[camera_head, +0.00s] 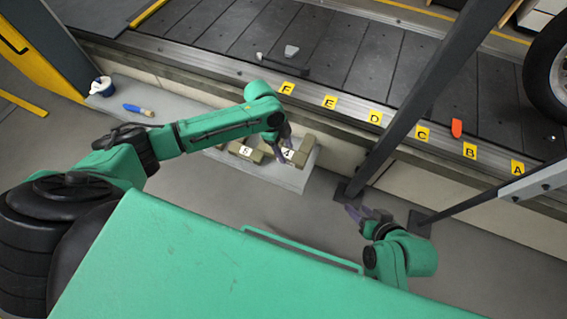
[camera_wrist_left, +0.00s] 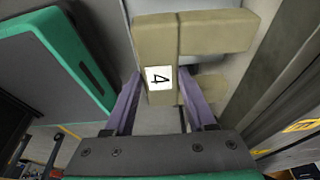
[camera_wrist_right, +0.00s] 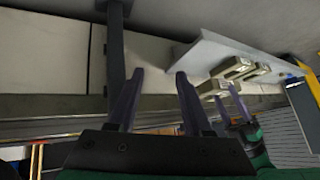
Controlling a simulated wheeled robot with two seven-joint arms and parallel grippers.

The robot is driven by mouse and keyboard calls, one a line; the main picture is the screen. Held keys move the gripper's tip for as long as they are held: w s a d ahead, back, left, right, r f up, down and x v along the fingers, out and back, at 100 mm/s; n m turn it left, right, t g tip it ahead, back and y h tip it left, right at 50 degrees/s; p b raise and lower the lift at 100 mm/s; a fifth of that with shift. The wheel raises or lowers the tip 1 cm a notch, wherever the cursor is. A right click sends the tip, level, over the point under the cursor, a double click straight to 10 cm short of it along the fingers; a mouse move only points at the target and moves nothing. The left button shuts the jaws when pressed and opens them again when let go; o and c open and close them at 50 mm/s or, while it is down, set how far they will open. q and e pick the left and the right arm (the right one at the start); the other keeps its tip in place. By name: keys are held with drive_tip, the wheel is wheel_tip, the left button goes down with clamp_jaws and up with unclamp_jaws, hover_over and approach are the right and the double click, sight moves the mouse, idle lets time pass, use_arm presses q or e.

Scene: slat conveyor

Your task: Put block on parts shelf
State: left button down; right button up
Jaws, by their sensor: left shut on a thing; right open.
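My left gripper (camera_head: 283,150) is shut on a tan, pronged block labelled 4 (camera_head: 302,152), at the right end of the pale grey shelf (camera_head: 278,174). In the left wrist view the block (camera_wrist_left: 155,40) fills the space between the purple fingers, its label facing the camera. I cannot tell whether it touches the shelf. A similar block labelled 5 (camera_head: 243,148) sits just left of it, partly behind my left arm. My right gripper (camera_head: 362,212) is open and empty, right of the shelf. The right wrist view shows the shelf (camera_wrist_right: 200,52) and the blocks beyond its fingers.
A blue-handled brush (camera_head: 138,109) and a white pot (camera_head: 102,86) are on the shelf's left part. The slat conveyor (camera_head: 330,55) runs behind, with yellow letter tags along its rail. A dark diagonal post (camera_head: 425,100) stands between the shelf and my right gripper.

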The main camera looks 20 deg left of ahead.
use_arm(q)
wheel_tip(320, 180, down, 6)
drive_tip(key=shift+f+b, duration=0.1)
drive_tip(key=shift+b, duration=0.95)
wheel_tip(320, 180, down, 3)
drive_tip(key=shift+b, duration=0.75)
drive_tip(key=shift+f, duration=0.1)
drive_tip(key=shift+c, duration=1.1)
unclamp_jaws()
use_arm(e)
drive_tip(key=a+f+m+t+y, duration=0.1)
drive_tip(key=a+f+t+y, duration=0.1)
drive_tip(key=a+f+t, duration=0.1)
drive_tip(key=shift+w+a+t, duration=0.25)
drive_tip(key=shift+a+t, duration=0.55)
drive_tip(key=shift+a, duration=0.4)
use_arm(q)
drive_tip(key=shift+r, duration=0.2)
